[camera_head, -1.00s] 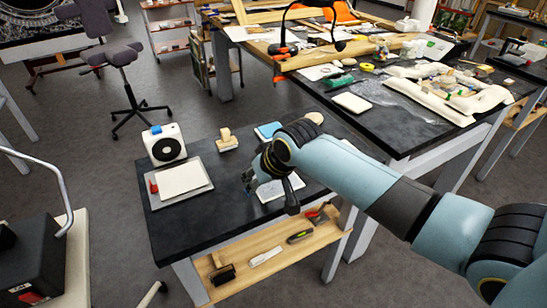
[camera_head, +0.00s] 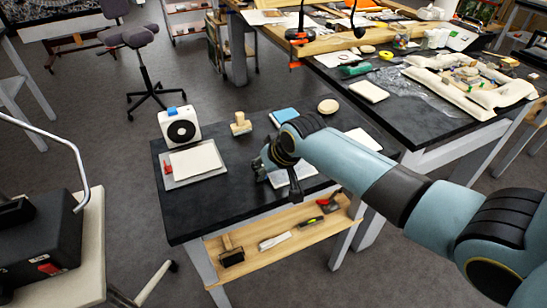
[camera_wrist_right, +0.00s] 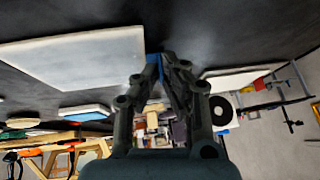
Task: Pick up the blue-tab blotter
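The blue-tab blotter (camera_head: 293,173) is a flat white sheet lying on the black low table (camera_head: 200,213), right of its middle. It fills the upper left of the right wrist view (camera_wrist_right: 80,60). Its blue tab (camera_wrist_right: 157,66) shows there between my right fingertips (camera_wrist_right: 160,62); the tab is hidden in the head view. My right gripper (camera_head: 262,166) is at the sheet's left edge, its fingers close together and apparently shut on the tab. The sheet looks flat on the table. My left gripper is not in view.
A grey tray (camera_head: 167,186) with a white sheet (camera_head: 195,160) and a red tab is at left. A white box with a black disc (camera_head: 180,131), a wooden block (camera_head: 240,124), a blue pad (camera_head: 283,116) and a round disc (camera_head: 328,106) stand behind. A larger cluttered table (camera_head: 410,125) adjoins at right.

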